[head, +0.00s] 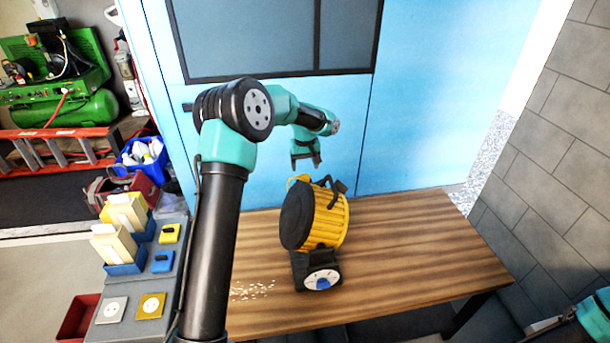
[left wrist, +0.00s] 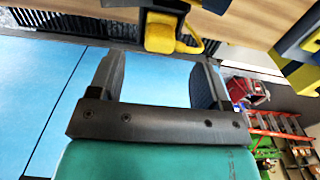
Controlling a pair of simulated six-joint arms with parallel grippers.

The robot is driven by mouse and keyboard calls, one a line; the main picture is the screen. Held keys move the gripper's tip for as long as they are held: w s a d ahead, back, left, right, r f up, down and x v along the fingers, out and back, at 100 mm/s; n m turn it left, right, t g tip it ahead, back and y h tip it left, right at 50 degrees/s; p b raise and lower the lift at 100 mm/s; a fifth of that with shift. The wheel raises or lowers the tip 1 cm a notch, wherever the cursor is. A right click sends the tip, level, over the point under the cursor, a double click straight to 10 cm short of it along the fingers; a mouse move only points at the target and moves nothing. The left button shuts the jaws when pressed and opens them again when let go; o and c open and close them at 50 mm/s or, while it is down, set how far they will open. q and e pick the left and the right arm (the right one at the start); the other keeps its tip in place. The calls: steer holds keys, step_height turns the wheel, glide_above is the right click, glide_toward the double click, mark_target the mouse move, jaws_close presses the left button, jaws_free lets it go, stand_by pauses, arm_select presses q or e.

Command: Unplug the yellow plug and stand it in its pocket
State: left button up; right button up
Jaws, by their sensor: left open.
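My left gripper (head: 306,164) is open and empty, pointing down just above the back of the yellow drum (head: 328,220) on the table. The left wrist view shows its two fingers (left wrist: 160,62) apart. Just beyond the fingertips there is a yellow block with a yellow cord, which looks like the yellow plug (left wrist: 160,38); a small yellow part at the drum's back (head: 299,178) may be the same thing. It is not between the fingers. A small yellow holder (head: 170,233), possibly its pocket, is on the grey panel at the left. Only a piece of my right arm shows.
The wooden table (head: 420,250) is clear right of the drum. The grey panel (head: 128,334) carries a blue holder (head: 162,262), a white socket plate (head: 111,310), a yellow socket plate (head: 150,305) and boxes in trays. A blue wall stands behind. A red bin (head: 78,318) is at lower left.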

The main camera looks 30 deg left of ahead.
arm_select(q)
step_height(320, 180, up, 11)
stand_by(0.3)
steer(key=shift+r, duration=2.35)
